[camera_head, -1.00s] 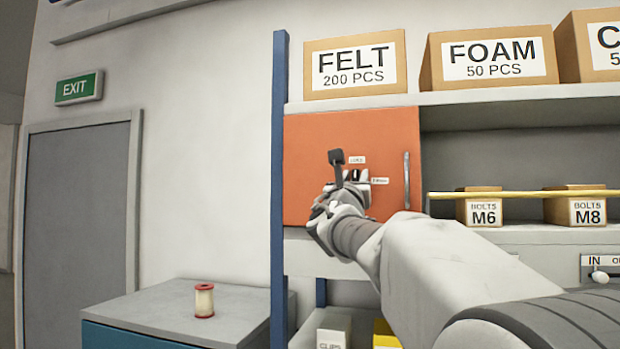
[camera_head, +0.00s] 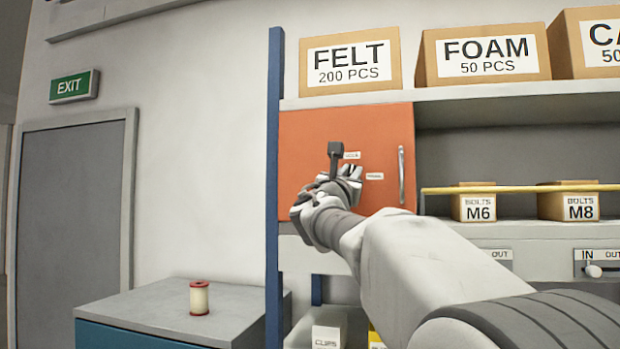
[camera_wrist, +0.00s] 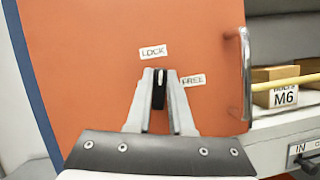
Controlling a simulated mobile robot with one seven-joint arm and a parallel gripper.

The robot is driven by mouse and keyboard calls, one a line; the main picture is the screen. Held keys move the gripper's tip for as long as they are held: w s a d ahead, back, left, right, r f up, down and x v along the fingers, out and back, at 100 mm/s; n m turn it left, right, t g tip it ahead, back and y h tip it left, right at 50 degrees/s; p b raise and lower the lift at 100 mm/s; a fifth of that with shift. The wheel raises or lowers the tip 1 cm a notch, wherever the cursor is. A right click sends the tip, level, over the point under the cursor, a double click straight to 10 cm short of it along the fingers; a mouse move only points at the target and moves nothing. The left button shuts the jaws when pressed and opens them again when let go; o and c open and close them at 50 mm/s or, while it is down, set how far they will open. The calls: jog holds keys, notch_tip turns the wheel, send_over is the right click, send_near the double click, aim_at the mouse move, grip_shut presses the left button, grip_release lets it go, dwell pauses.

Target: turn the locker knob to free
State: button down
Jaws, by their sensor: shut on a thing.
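The orange locker door (camera_head: 300,150) fills most of the wrist view. In the wrist view, the dark knob (camera_wrist: 158,97) sits between the two fingers of my gripper (camera_wrist: 161,80), which is shut on it. A pale mark at the knob's upper end points up, towards the LOCK label (camera_wrist: 153,52). The FREE label (camera_wrist: 193,80) is just right of the fingers. In the head view my gripper (camera_head: 351,172) is at the door, below the LOCK label (camera_head: 352,155) and left of the FREE label (camera_head: 375,176); the knob is hidden there.
A vertical door handle (camera_head: 401,175) stands right of the labels. A yellow bar (camera_head: 510,188) crosses the shelf in front of the M6 box (camera_head: 474,203) and M8 box (camera_head: 570,203). A blue post (camera_head: 273,190) edges the shelf. A spool (camera_head: 199,298) stands on the cabinet at lower left.

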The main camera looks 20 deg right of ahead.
jog(key=m+g, duration=0.1)
jog(key=m, duration=0.1)
jog(key=m+g+h+b, duration=0.1)
jog(key=m, duration=0.2)
jog(key=shift+f, duration=0.1)
jog(key=shift+s+d+f+m+g+p, duration=0.1)
jog(key=shift+m+g+p, duration=0.55)
jog(key=shift+m, duration=1.6)
jog(key=shift+d+f+m+g+p, duration=0.1)
jog(key=shift+m+g, duration=1.05)
jog(key=shift+m, duration=1.05)
jog(key=shift+s+m+g+p, duration=0.1)
jog(key=shift+m+g+p, duration=0.55)
jog(key=shift+m, duration=1.6)
jog(key=shift+g, duration=0.25)
jog(key=c, duration=0.8)
grip_release()
